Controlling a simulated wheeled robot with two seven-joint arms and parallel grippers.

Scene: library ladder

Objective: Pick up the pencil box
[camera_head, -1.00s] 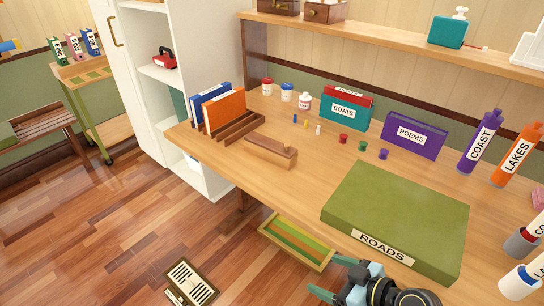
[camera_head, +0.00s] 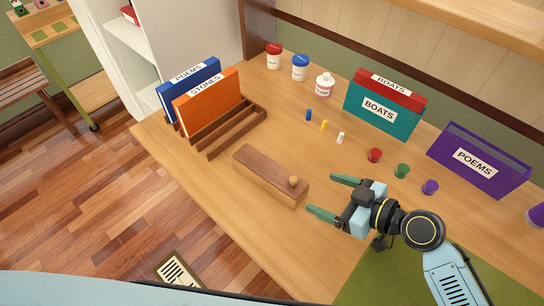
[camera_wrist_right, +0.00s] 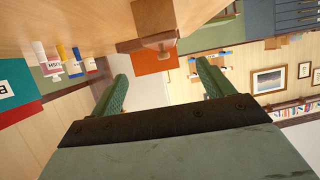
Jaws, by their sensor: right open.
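The pencil box (camera_head: 266,172) is a long brown wooden box with a small round knob at its near right end. It lies on the desk (camera_head: 255,225) near the front edge. My right gripper (camera_head: 322,195) is open and empty, just right of the box's knob end, with its fingers pointing toward it. A gap shows between fingertips and box. In the right wrist view the box's end (camera_wrist_right: 153,20) shows above and between the two green fingers (camera_wrist_right: 162,77). My left gripper is not in view.
A wooden rack (camera_head: 232,128) with blue and orange binders stands left behind the box. Small pegs and coloured cups (camera_head: 374,155) stand behind, with a teal BOATS binder (camera_head: 378,112) and purple POEMS binder (camera_head: 478,160). A green board (camera_head: 385,275) lies at lower right.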

